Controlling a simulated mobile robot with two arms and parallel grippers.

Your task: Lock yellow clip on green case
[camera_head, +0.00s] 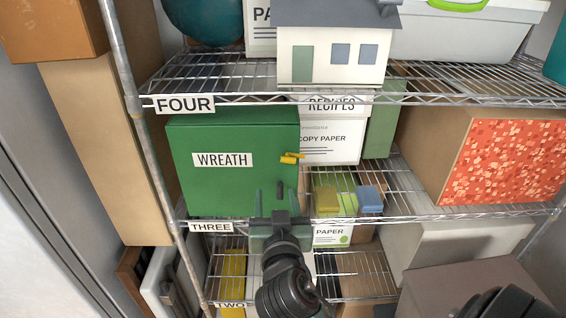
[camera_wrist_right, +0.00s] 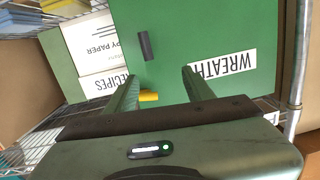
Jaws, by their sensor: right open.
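The green case (camera_head: 225,190) with a WREATH label stands on the shelf marked THREE; it also shows upside down in the right wrist view (camera_wrist_right: 222,30). The yellow clip (camera_head: 291,158) is near the case's right edge and looks tilted. In the wrist view the clip (camera_wrist_right: 149,97) is partly hidden beside the left-hand finger. A small dark handle (camera_wrist_right: 145,46) is on the case front. My right gripper (camera_head: 277,203) is open and empty, in front of the case's lower right, below the clip. My left gripper is not in view.
Right of the case are a white copy paper box (camera_head: 330,142) and yellow and blue blocks (camera_head: 370,198). A toy house (camera_head: 332,55) stands on the shelf above. A metal shelf post (camera_head: 130,90) is at the left. A large brown box (camera_head: 485,155) fills the right.

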